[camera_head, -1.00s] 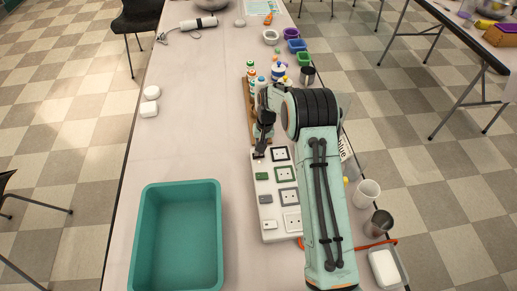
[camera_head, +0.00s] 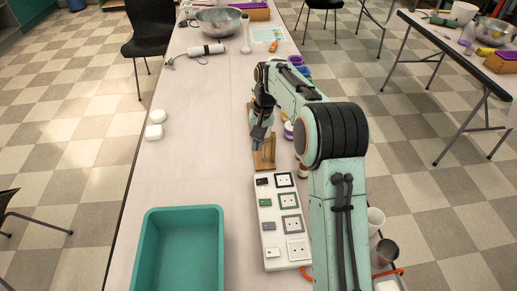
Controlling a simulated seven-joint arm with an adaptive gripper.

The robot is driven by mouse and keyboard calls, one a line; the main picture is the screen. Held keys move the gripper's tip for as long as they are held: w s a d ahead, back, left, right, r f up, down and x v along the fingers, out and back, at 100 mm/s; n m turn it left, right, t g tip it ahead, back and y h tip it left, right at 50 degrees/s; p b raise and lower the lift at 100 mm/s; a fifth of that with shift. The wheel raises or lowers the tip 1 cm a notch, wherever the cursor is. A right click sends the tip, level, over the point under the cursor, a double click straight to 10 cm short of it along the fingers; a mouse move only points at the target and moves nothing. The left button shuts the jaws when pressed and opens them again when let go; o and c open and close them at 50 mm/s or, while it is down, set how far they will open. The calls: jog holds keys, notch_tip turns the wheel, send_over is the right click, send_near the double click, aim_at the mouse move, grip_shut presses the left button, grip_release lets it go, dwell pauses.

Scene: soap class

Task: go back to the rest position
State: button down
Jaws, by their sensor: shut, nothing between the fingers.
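My gripper (camera_head: 257,137) hangs from my raised arm over the middle of the table, in front of a wooden rack (camera_head: 265,158). Its fingers are together with nothing between them. The white board (camera_head: 271,240) with several framed squares and small coloured pieces lies on the table below and nearer than the gripper. My arm covers part of the table's right side and hides much of what stands there.
A teal bin (camera_head: 150,262) stands at the front left. Two white soap-like pieces (camera_head: 155,124) lie near the left edge. A metal cup (camera_head: 386,251) and a white cup (camera_head: 375,219) stand at the right edge. The left middle of the table is clear.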

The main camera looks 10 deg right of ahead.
dwell(0.4)
notch_tip(320, 180, up, 12)
jog(key=s+t, duration=0.2)
jog(key=s, duration=0.1)
jog(key=s+d+r+t, duration=0.1)
jog(key=s+r, duration=0.4)
jog(key=s, duration=0.3)
jog(key=s+f+g, duration=0.1)
jog(key=s+f, duration=0.2)
jog(key=s, duration=0.5)
jog(key=s+d+f+g, duration=0.1)
jog(key=s+f, duration=0.3)
jog(key=s, duration=0.4)
jog(key=s+d+f+n+g, duration=0.1)
jog(key=s+f, duration=0.2)
jog(key=s, duration=0.5)
jog(key=shift+f+h, duration=0.3)
jog(key=shift+w+a, duration=0.1)
jog(key=shift+w, duration=0.1)
